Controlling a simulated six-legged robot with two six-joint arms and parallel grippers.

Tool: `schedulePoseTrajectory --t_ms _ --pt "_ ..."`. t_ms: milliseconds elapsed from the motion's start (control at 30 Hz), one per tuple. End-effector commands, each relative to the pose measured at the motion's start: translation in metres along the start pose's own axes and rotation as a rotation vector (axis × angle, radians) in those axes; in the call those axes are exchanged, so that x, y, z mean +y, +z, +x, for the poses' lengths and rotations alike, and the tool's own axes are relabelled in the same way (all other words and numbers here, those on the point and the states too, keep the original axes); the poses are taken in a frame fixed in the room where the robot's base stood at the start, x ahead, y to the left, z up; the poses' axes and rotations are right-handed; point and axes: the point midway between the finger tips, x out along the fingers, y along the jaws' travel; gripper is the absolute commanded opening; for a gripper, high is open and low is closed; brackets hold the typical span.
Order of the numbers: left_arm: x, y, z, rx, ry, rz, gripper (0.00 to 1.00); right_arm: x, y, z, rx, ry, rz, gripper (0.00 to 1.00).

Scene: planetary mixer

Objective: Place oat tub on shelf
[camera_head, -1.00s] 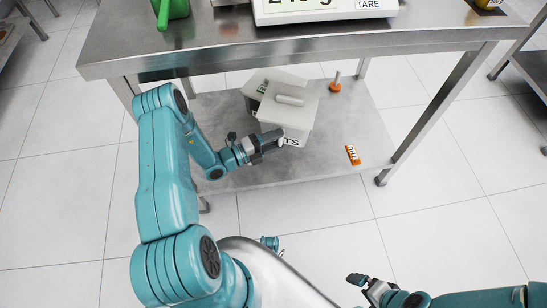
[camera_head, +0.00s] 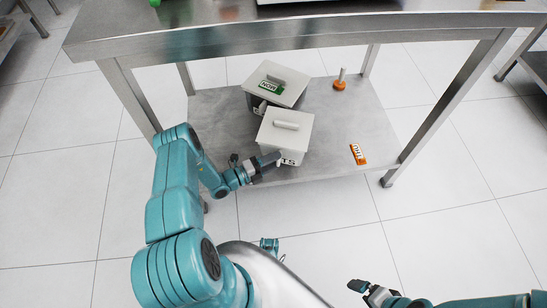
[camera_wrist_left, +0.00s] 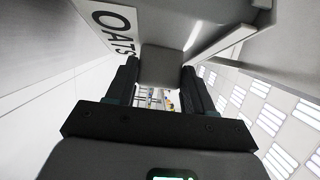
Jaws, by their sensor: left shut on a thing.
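The oat tub (camera_head: 287,136) is a pale grey lidded box with a bar handle on top. It is at the front of the lower shelf (camera_head: 335,150), upright; whether its base touches the shelf is hard to tell. My left gripper (camera_head: 267,162) is at its front left and shut on it. In the left wrist view, my left fingers (camera_wrist_left: 160,85) hold a grey block on the tub's face, beside the OATS label (camera_wrist_left: 112,28). My right gripper (camera_head: 358,287) is low in the head view, away from the tub; its jaw opening is unclear.
A second lidded tub (camera_head: 277,86) with a green label stands just behind the oat tub. An orange-based peg (camera_head: 340,80) and an orange labelled item (camera_head: 358,154) are on the shelf. The steel tabletop (camera_head: 300,32) overhangs it. The shelf's right middle is clear.

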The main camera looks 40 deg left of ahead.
Motion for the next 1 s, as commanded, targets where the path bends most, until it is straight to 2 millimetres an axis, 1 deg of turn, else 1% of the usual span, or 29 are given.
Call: schedulePoseTrajectory --t_ms 67,200,300,600,733,767,800,833,1000 --pt "0.008 0.001 0.000 0.000 -0.006 0.006 0.00 0.002 0.000 0.005 0.000 0.000 0.000 1.00" --pt "0.030 0.000 0.001 0.000 -0.006 0.005 0.00 0.006 -0.001 0.013 0.003 0.000 0.003 1.00" --pt "0.039 0.001 0.001 0.000 -0.007 0.006 0.00 0.007 -0.002 0.016 0.005 0.001 0.005 1.00" --pt "0.040 0.001 0.001 0.001 -0.007 0.006 0.00 0.007 -0.003 0.015 0.006 0.001 0.006 1.00" --pt "0.043 0.001 0.001 0.001 -0.007 0.006 0.00 0.009 -0.003 0.019 0.008 0.001 0.007 1.00" --pt "0.044 0.000 0.000 0.000 0.000 0.000 0.62 0.008 -0.003 0.018 0.007 0.001 0.007 1.00" --pt "0.044 0.000 0.000 0.000 0.000 0.000 0.75 0.008 -0.003 0.017 0.007 0.001 0.007 1.00" --pt "0.044 0.000 0.000 0.000 0.000 0.000 0.78 0.008 -0.003 0.017 0.007 0.001 0.007 1.00" --pt "0.044 0.000 0.000 0.000 0.000 0.000 0.78 0.008 -0.003 0.017 0.007 0.001 0.007 1.00"
